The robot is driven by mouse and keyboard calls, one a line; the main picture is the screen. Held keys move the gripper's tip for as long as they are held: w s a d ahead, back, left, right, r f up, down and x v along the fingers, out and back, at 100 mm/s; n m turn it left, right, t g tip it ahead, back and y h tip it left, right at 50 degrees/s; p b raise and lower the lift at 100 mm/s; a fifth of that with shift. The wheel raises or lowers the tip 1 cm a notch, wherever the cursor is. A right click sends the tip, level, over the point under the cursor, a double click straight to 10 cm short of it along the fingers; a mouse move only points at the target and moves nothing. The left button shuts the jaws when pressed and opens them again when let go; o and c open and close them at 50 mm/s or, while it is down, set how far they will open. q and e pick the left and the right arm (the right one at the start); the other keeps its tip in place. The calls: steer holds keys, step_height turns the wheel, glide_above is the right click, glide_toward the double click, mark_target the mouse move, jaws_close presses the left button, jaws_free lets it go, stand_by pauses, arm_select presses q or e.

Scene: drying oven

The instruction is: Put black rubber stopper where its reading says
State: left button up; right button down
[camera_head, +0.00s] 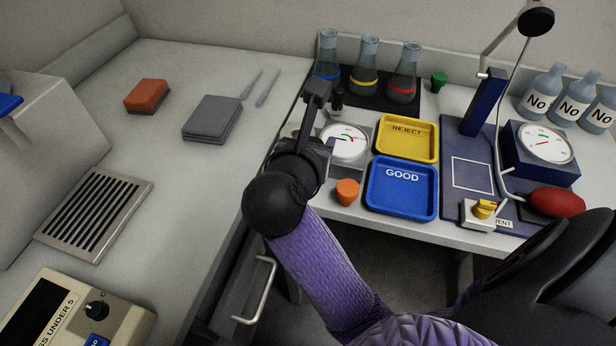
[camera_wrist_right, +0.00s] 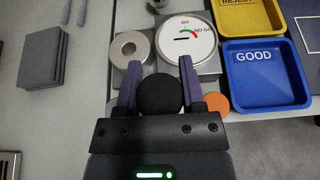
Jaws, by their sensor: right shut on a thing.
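My right gripper (camera_wrist_right: 160,68) is shut on the black rubber stopper (camera_wrist_right: 159,97), which shows as a dark round shape between the purple fingers. In the head view the stopper is hidden behind my arm. The gripper is near a gauge with a white GO / NO GO dial (camera_head: 345,141); the dial also shows in the wrist view (camera_wrist_right: 187,40), with a metal ring (camera_wrist_right: 131,48) beside it. The yellow REJECT tray (camera_head: 406,153) and the blue GOOD tray (camera_head: 403,207) look empty. My left gripper is not in view.
An orange stopper (camera_head: 347,191) stands left of the GOOD tray, a green one (camera_head: 439,79) behind the REJECT tray. Flasks (camera_head: 367,66) stand at the back. A second dial (camera_head: 546,143) and red bulb (camera_head: 557,202) are right. The left counter has free room.

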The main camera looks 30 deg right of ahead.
step_height(320, 180, down, 6)
steer(key=shift+r+b, duration=0.1)
steer(key=shift+b, duration=0.95)
steer(key=shift+f, duration=0.3)
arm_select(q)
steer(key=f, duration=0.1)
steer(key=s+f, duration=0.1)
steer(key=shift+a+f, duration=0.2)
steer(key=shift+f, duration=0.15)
arm_select(e)
steer(key=shift+r, duration=0.1)
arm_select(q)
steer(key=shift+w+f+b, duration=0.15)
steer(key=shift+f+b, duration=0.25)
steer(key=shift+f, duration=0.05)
arm_select(e)
steer(key=shift+f, duration=0.6)
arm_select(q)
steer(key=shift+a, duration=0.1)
arm_select(e)
steer(key=shift+c, duration=2.4)
jaws_free()
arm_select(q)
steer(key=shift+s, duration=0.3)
